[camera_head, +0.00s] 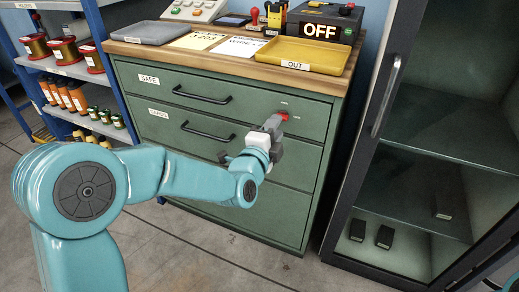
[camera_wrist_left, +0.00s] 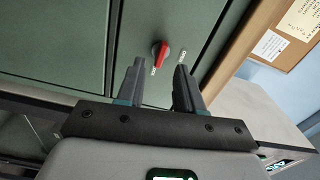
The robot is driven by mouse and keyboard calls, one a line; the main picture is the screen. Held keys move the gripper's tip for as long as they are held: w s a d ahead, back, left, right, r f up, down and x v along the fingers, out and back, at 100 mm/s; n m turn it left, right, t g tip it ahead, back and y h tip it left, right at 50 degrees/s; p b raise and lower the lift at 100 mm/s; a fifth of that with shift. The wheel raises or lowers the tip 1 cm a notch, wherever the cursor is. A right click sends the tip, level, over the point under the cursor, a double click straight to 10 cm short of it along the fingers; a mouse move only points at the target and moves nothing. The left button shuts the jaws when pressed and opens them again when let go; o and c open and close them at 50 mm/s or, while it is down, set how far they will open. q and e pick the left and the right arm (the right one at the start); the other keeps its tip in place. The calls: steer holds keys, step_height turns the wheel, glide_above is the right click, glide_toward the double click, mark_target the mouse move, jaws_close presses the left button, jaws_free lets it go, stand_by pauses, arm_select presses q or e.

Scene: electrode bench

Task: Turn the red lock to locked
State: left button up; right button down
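The red lock (camera_head: 284,116) is a small red knob on the upper right of the green cabinet's top drawer front. My left gripper (camera_head: 274,123) is at the drawer front, close to the lock. In the left wrist view my left gripper (camera_wrist_left: 159,72) is open, with the knob seen between and beyond its fingertips. I cannot see contact. My right gripper is in neither view.
The green cabinet (camera_head: 225,140) has drawers with black handles, the top one labelled SAFE. A yellow tray (camera_head: 305,55) marked OUT and a box (camera_head: 325,22) reading OFF stand on top. A dark glass-door cabinet (camera_head: 345,165) stands right; a blue shelf (camera_head: 75,70) stands left.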

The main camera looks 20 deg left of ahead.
arm_select(q)
steer(key=s+b, duration=0.1)
steer(key=s, duration=1.2)
steer(key=shift+a, duration=0.2)
